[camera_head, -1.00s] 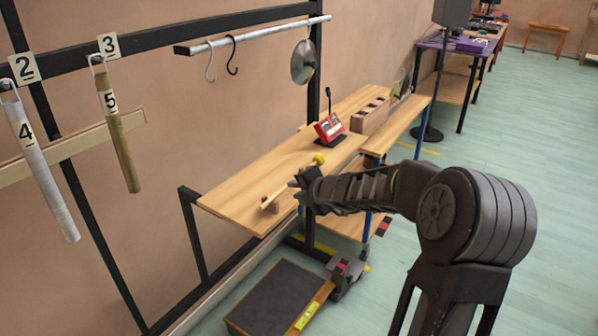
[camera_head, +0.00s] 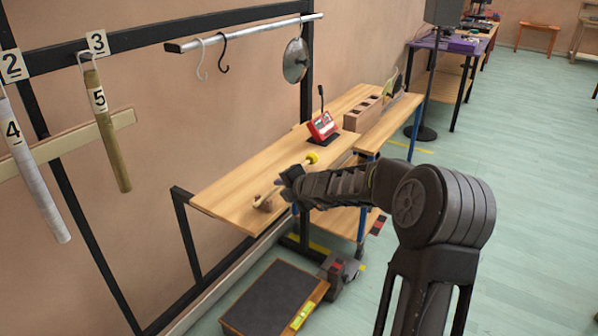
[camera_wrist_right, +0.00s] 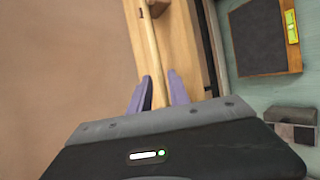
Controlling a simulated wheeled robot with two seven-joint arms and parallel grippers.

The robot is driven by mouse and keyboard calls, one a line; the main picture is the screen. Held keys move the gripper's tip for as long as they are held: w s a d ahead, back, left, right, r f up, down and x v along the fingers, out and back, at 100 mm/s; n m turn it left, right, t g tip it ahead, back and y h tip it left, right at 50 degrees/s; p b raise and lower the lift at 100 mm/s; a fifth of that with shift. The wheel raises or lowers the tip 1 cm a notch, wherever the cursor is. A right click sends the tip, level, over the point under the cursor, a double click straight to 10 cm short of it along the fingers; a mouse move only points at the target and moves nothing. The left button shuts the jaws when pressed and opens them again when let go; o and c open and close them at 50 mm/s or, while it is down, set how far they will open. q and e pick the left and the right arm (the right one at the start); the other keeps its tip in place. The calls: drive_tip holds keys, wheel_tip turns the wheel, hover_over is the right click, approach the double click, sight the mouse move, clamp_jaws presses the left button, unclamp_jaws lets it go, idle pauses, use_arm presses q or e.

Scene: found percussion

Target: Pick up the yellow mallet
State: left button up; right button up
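The yellow mallet has a round yellow head (camera_head: 312,158) and a pale wooden stick. It lies on the wooden bench (camera_head: 228,193), near a small brown block (camera_head: 263,203) at the stick's lower left end. My right gripper (camera_head: 284,183) is at the stick and hides part of it. In the right wrist view, the stick (camera_wrist_right: 154,50) runs between the two purple fingers (camera_wrist_right: 160,90). The fingers stand apart with gaps showing beside the stick. The mallet head is outside that view. My left gripper is not in view.
A red device (camera_head: 322,127) and a brown block with holes (camera_head: 363,113) sit farther back on the bench. A rack with hanging tubes (camera_head: 107,130), hooks and a metal disc (camera_head: 295,60) stands left. A dark-topped box (camera_head: 268,298) and a grey pedal (camera_head: 340,270) are on the floor.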

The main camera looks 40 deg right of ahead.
drive_tip(key=x, duration=0.2)
drive_tip(key=shift+w+f, duration=0.2)
drive_tip(key=shift+w, duration=0.1)
idle(0.3)
clamp_jaws()
idle(0.4)
